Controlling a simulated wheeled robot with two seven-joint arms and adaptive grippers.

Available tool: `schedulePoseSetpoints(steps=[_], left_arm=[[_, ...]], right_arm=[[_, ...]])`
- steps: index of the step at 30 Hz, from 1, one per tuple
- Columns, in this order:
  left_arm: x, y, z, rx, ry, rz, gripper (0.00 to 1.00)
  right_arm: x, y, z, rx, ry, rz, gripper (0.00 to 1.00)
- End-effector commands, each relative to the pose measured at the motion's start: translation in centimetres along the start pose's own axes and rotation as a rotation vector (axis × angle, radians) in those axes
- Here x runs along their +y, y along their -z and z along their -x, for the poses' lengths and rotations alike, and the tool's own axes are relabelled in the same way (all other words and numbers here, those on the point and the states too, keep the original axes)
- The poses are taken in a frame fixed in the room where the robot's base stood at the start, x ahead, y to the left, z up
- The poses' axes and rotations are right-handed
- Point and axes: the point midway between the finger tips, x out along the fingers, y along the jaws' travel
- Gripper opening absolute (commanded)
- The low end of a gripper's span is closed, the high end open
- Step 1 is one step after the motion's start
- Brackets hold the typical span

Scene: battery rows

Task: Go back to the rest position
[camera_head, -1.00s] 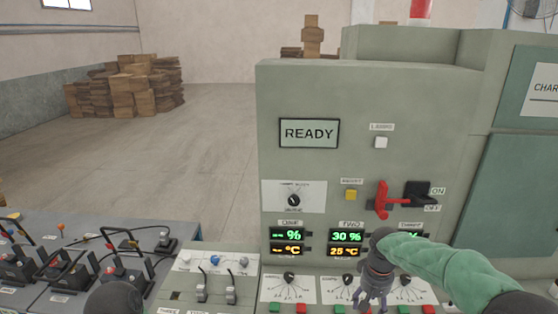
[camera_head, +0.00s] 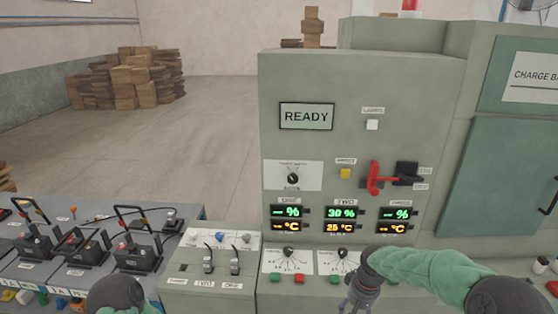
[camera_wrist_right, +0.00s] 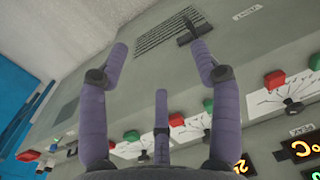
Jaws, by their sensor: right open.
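The cabinet carries a READY screen (camera_head: 306,116), a red lever (camera_head: 375,179), a yellow button (camera_head: 345,173) and lit displays (camera_head: 341,213). A small switch box (camera_head: 212,262) and a bench of batteries (camera_head: 75,255) stand left. Open floor (camera_head: 200,130) lies behind, with stacked boxes (camera_head: 130,80).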

Motion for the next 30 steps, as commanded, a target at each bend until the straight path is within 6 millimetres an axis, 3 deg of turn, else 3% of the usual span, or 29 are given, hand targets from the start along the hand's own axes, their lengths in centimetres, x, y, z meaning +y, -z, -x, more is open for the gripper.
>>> schedulePoseSetpoints(steps=[8, 12, 18, 24, 30], left_arm=[[0.0, 0.0, 0.0, -0.001, 0.0, 0.0, 0.46], [0.0, 0.0, 0.0, -0.001, 0.0, 0.0, 0.46], [0.0, -0.1, 0.0, -0.001, 0.0, 0.0, 0.46], [0.0, -0.1, 0.0, -0.001, 0.0, 0.0, 0.46], [0.0, -0.1, 0.0, -0.001, 0.0, 0.0, 0.46]], right_arm=[[-3.5, -3.7, -8.8, -0.016, 0.112, 0.008, 0.64], [-6.0, -7.9, -14.7, -0.021, 0.188, -0.017, 0.64], [-8.7, -15.6, -21.0, -0.016, 0.258, -0.093, 0.64], [-9.6, -21.7, -23.6, -0.006, 0.263, -0.158, 0.64], [-9.7, -23.9, -24.1, 0.004, 0.254, -0.18, 0.64]])
